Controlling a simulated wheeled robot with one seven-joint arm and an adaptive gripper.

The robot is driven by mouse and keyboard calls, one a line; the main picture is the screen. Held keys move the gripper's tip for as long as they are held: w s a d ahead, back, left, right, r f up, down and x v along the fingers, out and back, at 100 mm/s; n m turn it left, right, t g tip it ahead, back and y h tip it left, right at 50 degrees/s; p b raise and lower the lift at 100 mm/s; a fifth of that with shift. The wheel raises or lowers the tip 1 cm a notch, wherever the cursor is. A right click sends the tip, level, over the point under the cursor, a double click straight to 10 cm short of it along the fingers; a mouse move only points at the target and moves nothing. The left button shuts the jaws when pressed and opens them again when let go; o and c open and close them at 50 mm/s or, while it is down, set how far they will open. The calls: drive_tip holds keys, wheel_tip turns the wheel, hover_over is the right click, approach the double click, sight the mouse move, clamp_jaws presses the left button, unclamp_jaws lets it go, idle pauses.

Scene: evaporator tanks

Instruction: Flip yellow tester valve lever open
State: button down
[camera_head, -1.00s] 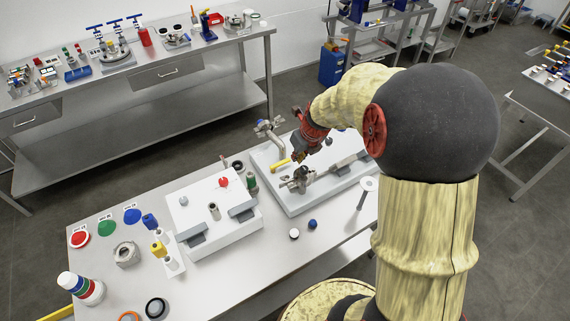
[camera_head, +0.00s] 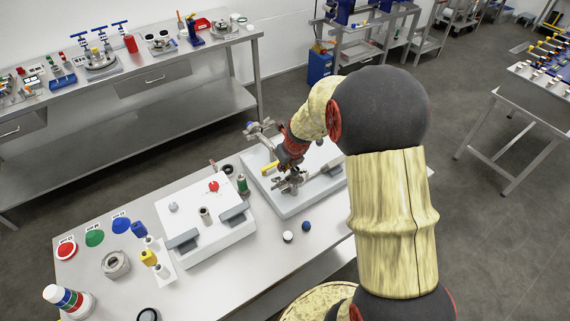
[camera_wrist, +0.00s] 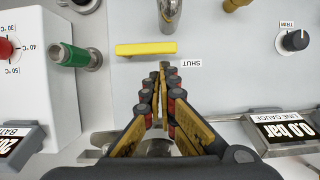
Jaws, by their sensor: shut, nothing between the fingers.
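The yellow valve lever (camera_wrist: 146,48) lies crosswise in the wrist view, on the pale panel near a metal pipe (camera_wrist: 168,14). A "SHUT" label (camera_wrist: 191,63) is printed to the right of its right end. My gripper (camera_wrist: 164,66) is shut and empty. Its fingertips appear just below the lever's right end in the picture; I cannot tell whether they touch it. In the head view the lever (camera_head: 268,169) shows at the left of my gripper (camera_head: 287,165), whose tips are partly hidden among the fittings.
A green-handled fitting (camera_wrist: 70,55) and a white box with a red knob (camera_wrist: 6,47) stand at the left. A line gauge reading 0.0 bar (camera_wrist: 285,130) and a trim knob (camera_wrist: 295,40) are at the right. Metal fittings (camera_head: 290,183) stand close to my gripper.

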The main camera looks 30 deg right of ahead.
drive_tip(key=shift+x, duration=0.75)
drive_tip(key=shift+w+d+n+y+b, duration=0.35)
drive_tip(key=shift+n+b, duration=0.2)
drive_tip(key=shift+n, duration=0.25)
drive_tip(key=shift+w+d+n, duration=0.1)
drive_tip(key=shift+w+n, duration=0.15)
drive_tip(key=shift+n, duration=0.15)
drive_tip(key=shift+w+d+n+y, duration=0.2)
drive_tip(key=shift+w+n+y, duration=0.25)
drive_tip(key=shift+n, duration=0.45)
drive_tip(key=shift+w+r, duration=0.1)
drive_tip(key=shift+w, duration=0.1)
drive_tip(key=shift+w+p, duration=0.25)
drive_tip(key=shift+p, duration=0.5)
drive_tip(key=shift+w+d, duration=0.1)
drive_tip(key=shift+r, duration=0.1)
